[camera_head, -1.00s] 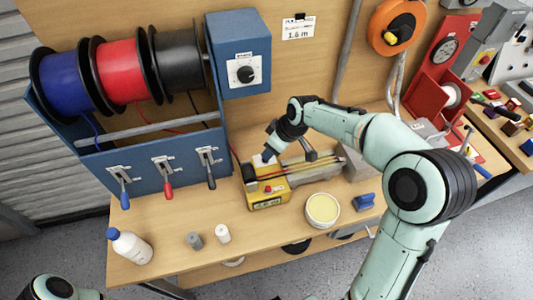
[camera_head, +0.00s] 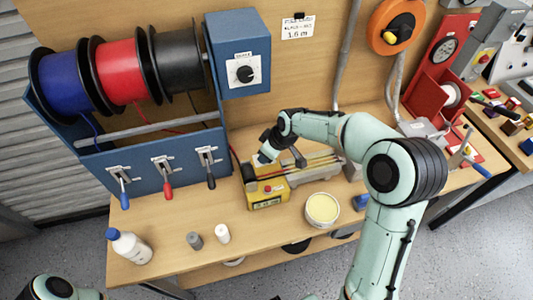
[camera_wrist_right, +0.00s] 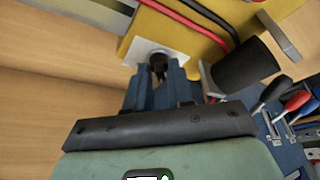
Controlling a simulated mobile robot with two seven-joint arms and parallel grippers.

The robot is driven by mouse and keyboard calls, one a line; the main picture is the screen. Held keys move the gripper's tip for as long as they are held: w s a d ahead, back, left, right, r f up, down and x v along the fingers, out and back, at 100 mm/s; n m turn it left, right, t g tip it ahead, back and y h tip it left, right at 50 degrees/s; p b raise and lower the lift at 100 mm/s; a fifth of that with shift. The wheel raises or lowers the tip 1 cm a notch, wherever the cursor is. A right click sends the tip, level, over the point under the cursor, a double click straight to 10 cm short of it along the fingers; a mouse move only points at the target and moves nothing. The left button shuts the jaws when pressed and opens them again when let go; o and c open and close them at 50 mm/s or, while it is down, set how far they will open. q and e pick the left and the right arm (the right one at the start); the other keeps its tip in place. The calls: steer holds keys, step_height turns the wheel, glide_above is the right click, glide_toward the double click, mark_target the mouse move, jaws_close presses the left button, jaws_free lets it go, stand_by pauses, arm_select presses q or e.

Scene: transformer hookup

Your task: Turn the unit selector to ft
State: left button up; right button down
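A yellow measuring unit (camera_head: 268,200) with a small display sits on the bench, with cables running from it to the right. The right wrist view shows a white plate (camera_wrist_right: 143,47) on its yellow top, bearing a small black knob (camera_wrist_right: 158,61), which I take to be the unit selector. My right gripper (camera_head: 262,160) is over the unit's far end. In the wrist view its two fingers (camera_wrist_right: 159,75) stand apart on either side of the knob; I cannot tell whether they touch it. The plate's markings are not readable. My left gripper is out of view.
Blue, red and black spools (camera_head: 120,72) stand behind a blue panel with several levers (camera_head: 165,176). A blue box (camera_head: 240,55) with another knob is at the back. A bottle (camera_head: 128,246), two small cylinders and a round tub (camera_head: 322,210) stand along the front.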

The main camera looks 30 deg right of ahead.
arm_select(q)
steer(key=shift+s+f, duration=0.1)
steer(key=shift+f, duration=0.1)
arm_select(e)
steer(key=m+b, duration=0.1)
steer(key=m, duration=0.1)
steer(key=m+h+b, duration=0.1)
steer(key=shift+a+m+t+h, duration=0.2)
steer(key=shift+m+t+h, duration=0.1)
steer(key=shift+m, duration=0.1)
steer(key=m+h+b, duration=0.1)
steer(key=m+b, duration=0.1)
steer(key=m+h+b, duration=0.1)
steer(key=m+b, duration=0.1)
steer(key=m, duration=0.1)
steer(key=shift+a+m, duration=0.1)
steer(key=shift+m, duration=0.2)
steer(key=m+h+b, duration=0.1)
steer(key=m, duration=0.1)
steer(key=shift+m+g+b, duration=0.3)
steer(key=shift+g+b, duration=0.1)
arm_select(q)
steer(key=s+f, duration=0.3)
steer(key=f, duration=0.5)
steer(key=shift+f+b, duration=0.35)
arm_select(e)
steer(key=shift+w+m+g+h, duration=0.1)
steer(key=shift+m+g+h, duration=0.4)
steer(key=shift+m, duration=1.4)
